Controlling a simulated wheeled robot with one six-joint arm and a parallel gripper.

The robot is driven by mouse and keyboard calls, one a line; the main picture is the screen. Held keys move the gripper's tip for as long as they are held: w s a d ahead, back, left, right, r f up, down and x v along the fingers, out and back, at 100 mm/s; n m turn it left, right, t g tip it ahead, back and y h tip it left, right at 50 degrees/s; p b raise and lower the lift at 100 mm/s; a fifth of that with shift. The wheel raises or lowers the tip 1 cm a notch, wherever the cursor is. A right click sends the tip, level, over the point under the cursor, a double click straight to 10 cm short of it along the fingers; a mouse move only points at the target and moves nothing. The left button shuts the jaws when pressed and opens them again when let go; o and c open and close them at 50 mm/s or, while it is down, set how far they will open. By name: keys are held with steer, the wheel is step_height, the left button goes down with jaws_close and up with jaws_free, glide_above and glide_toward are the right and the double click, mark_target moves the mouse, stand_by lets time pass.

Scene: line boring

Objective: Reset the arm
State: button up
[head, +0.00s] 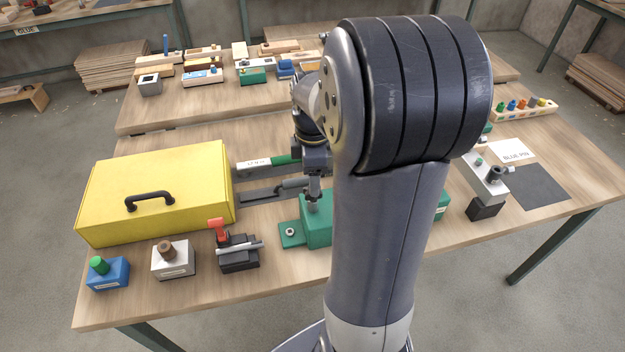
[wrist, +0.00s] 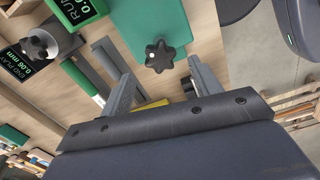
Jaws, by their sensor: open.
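My gripper (head: 313,192) points down over the middle of the workbench, close above the green block (head: 317,228). In the wrist view its two fingers (wrist: 162,76) stand apart with nothing held between them. A black star knob (wrist: 160,56) on the green block shows just beyond the fingertips, roughly in line with the gap. I cannot tell how far the tips are above it. My own arm hides much of the bench's right-centre in the head view.
A yellow box (head: 150,185) with a black handle stands left. In front are a blue block (head: 107,275), a white block (head: 173,260) and a black clamp with a red handle (head: 238,250). A grey device (head: 487,180) and dark mat (head: 540,187) lie right. Several wooden fixtures sit behind.

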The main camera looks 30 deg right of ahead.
step_height(320, 180, up, 3)
steer(key=shift+f+p, duration=0.15)
steer(key=shift+p, duration=0.55)
steer(key=shift+f, duration=0.1)
steer(key=shift+f, duration=0.15)
step_height(320, 180, down, 8)
steer(key=b, duration=0.7)
steer(key=shift+r, duration=0.25)
steer(key=shift+r+m+p, duration=0.3)
steer(key=shift+r+m, duration=0.05)
steer(key=shift+m, duration=0.05)
steer(key=m, duration=0.6)
steer(key=shift+m+b, duration=0.4)
